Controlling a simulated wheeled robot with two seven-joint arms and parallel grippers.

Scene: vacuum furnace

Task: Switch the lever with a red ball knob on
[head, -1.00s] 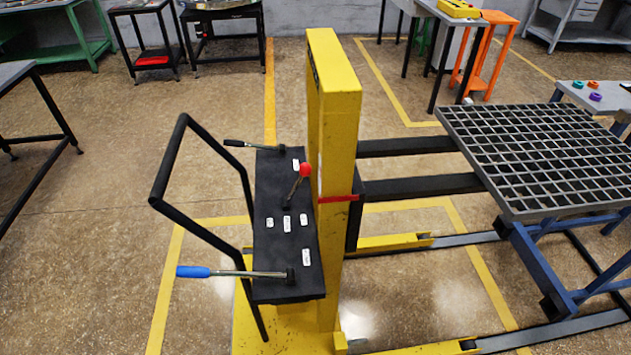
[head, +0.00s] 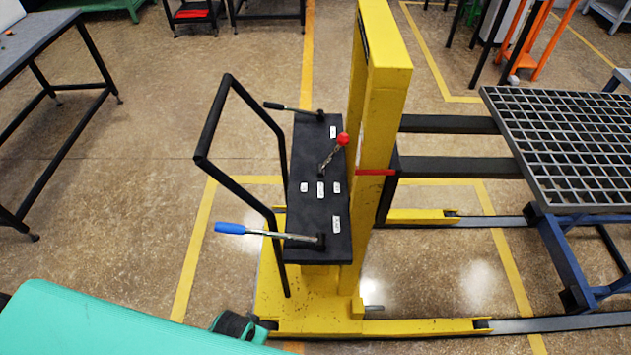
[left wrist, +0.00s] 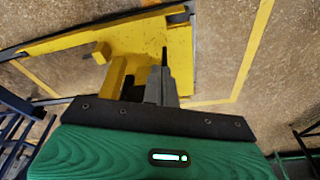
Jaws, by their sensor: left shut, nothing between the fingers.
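The lever with a red ball knob (head: 331,154) stands on the black control panel (head: 310,220) of the yellow stacker. It leans toward the mast, up and right in the head view, and white labels surround its base. My left gripper shows in the left wrist view (left wrist: 164,72), its dark fingers shut and empty, pointing toward the yellow base. In the head view, my green left arm comes in at the bottom left, well below the panel and apart from the lever. The lever is not recognisable in the left wrist view. My right gripper is out of view.
A blue-handled lever (head: 268,234) and a black-handled lever (head: 292,109) jut left from the panel. A black tubular handle (head: 212,130) stands left of it. The yellow mast (head: 378,110) rises to the right. The forks reach toward a grated table (head: 575,200). Floor left of the stacker is clear.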

